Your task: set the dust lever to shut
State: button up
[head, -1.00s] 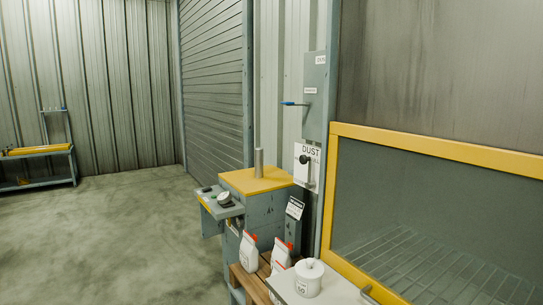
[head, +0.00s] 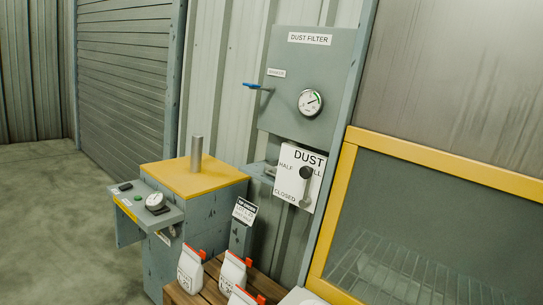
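The dust lever (head: 305,188) is on a white plate (head: 289,178) headed DUST on the wall panel, right of centre. It has a dark round knob at its upper end and a pale bar running down from it. The plate reads HALF at upper left and CLOSED at lower left. A word at upper right is partly hidden behind the knob and shows only its last letters. I cannot tell which end of the lever is the pivot or which mark it points to. My gripper is not in view.
Above is a grey DUST FILTER box (head: 290,60) with a round gauge (head: 310,103) and a blue-handled valve (head: 257,87). A yellow-topped cabinet (head: 180,180) with a post stands left. White bags (head: 232,272) stand below. A yellow-framed screen (head: 345,190) is right. Floor at left is clear.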

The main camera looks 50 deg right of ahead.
aim_at(305, 172)
jog(key=z, duration=0.35)
jog(key=i, duration=0.95)
jog(key=z, duration=0.6)
